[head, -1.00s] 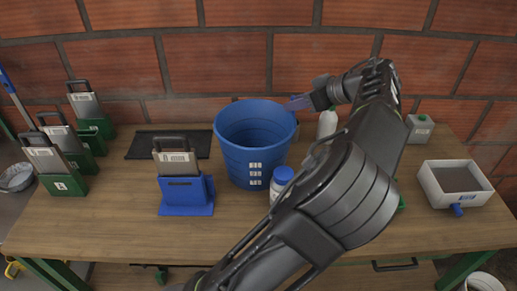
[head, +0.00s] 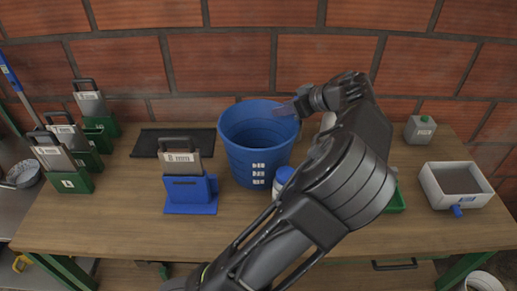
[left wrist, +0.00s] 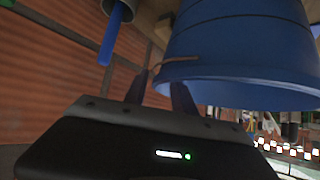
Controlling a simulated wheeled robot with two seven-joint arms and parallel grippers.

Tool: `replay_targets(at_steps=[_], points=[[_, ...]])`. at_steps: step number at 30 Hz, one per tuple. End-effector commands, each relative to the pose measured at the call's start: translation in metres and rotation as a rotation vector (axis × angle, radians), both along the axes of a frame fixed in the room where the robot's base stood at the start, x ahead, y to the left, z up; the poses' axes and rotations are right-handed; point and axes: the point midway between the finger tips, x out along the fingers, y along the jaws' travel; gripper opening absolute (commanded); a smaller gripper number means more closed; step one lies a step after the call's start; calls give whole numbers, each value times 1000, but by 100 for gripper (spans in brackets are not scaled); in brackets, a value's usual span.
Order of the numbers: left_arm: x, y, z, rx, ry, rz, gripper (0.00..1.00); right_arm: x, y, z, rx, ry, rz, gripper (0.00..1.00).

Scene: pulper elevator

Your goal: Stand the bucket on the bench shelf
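The blue bucket (head: 250,155) stands upright on the wooden bench (head: 130,215), at its middle towards the back. My left arm crosses from the bottom of the head view. My left gripper (head: 287,108) is at the right side of the bucket's rim. In the left wrist view the bucket (left wrist: 240,40) fills the upper right, its rim close to the fingertips (left wrist: 160,78). The two fingers are apart; one lies beside the rim and the other overlaps it. A thin tan strip passes near the tips, possibly the handle. My right gripper is not in view.
A blue stand with a plate (head: 190,193) is left of the bucket; a black mat (head: 150,143) lies behind it. Green stands (head: 75,182) line the left end. A blue-capped bottle (head: 284,176) is beside the bucket. A white tray (head: 458,182) and canister (head: 420,130) stand right.

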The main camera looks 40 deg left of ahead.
Motion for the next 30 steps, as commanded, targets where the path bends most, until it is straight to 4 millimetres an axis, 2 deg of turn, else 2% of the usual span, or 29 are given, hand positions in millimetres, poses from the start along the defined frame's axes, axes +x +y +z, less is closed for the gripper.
replay_targets(at_steps=[4,21,30], points=[[1,10,-7,0,1,1,31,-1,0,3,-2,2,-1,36],[1,10,-8,0,-1,-1,31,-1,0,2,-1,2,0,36],[1,10,-8,0,-1,-1,8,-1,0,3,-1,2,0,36]])
